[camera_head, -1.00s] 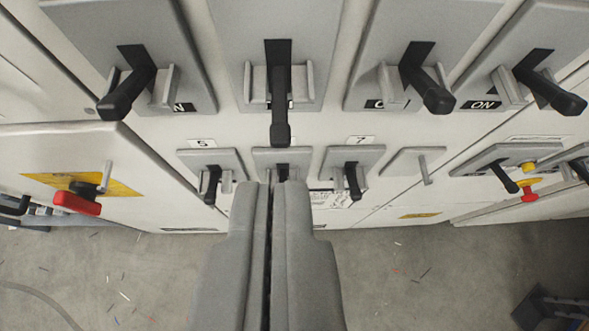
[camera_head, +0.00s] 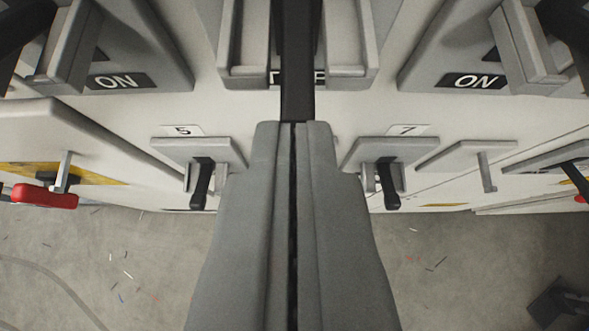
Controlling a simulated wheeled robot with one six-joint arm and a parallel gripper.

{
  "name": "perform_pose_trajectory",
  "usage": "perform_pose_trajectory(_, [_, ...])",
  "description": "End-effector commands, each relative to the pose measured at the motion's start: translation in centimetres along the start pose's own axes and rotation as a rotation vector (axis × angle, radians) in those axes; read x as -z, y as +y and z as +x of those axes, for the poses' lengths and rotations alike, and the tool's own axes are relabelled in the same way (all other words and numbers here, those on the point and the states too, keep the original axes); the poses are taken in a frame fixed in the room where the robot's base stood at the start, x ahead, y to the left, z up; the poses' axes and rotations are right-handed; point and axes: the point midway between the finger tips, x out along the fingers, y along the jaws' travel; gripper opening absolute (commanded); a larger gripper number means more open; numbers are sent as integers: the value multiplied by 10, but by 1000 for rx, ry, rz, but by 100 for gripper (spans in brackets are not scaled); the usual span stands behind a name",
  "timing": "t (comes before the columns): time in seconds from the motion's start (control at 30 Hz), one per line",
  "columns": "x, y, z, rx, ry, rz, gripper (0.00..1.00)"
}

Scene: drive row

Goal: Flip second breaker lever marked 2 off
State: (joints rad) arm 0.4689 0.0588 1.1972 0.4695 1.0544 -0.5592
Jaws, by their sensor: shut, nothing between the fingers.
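A large black breaker lever (camera_head: 298,75) hangs down at the top centre, between two grey guard posts (camera_head: 241,40). A black label (camera_head: 278,77) behind it is mostly covered by the lever and cannot be read in full. No number 2 is visible in this view. My gripper (camera_head: 293,126) is shut and empty. Its fingertips are at the lower end of this lever and overlap it in the picture. I cannot tell whether they touch it.
Neighbouring panels carry ON labels at left (camera_head: 116,81) and right (camera_head: 473,81). Smaller black levers marked 5 (camera_head: 201,185) and 7 (camera_head: 387,187) sit below on either side. A red handle (camera_head: 45,196) is at far left.

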Motion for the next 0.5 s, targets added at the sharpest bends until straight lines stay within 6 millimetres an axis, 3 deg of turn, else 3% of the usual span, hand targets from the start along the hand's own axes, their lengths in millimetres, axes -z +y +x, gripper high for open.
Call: perform_pose_trajectory(0.5, [-8,0,3,2,76,0,0])
